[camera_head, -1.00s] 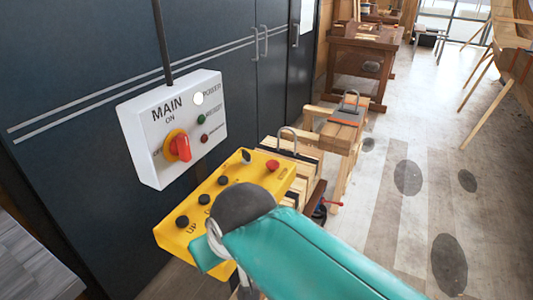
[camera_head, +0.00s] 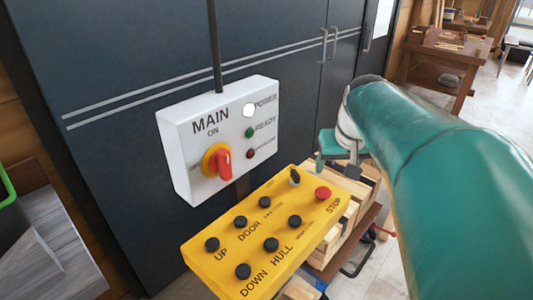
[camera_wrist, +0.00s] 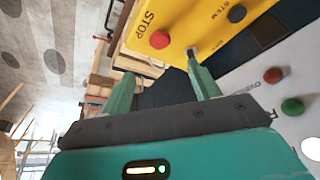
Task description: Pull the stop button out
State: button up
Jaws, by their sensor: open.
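The red stop button (camera_head: 323,193) sits at the right end of the yellow control panel (camera_head: 204,263), beside the printed word STOP. I cannot tell from these views whether the button is pushed in or out.
A black selector switch (camera_head: 295,176) stands close to the button, and several black push buttons cover the panel. A white MAIN box (camera_head: 185,130) with a red rotary switch (camera_head: 223,165) is behind. Wooden pieces (camera_head: 345,215) lie beyond the panel's right end.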

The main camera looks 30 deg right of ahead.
aim_at(324, 191)
jog(key=x, duration=1.2)
jog(key=shift+s+a+f, duration=0.1)
jog(key=shift+f, duration=0.05)
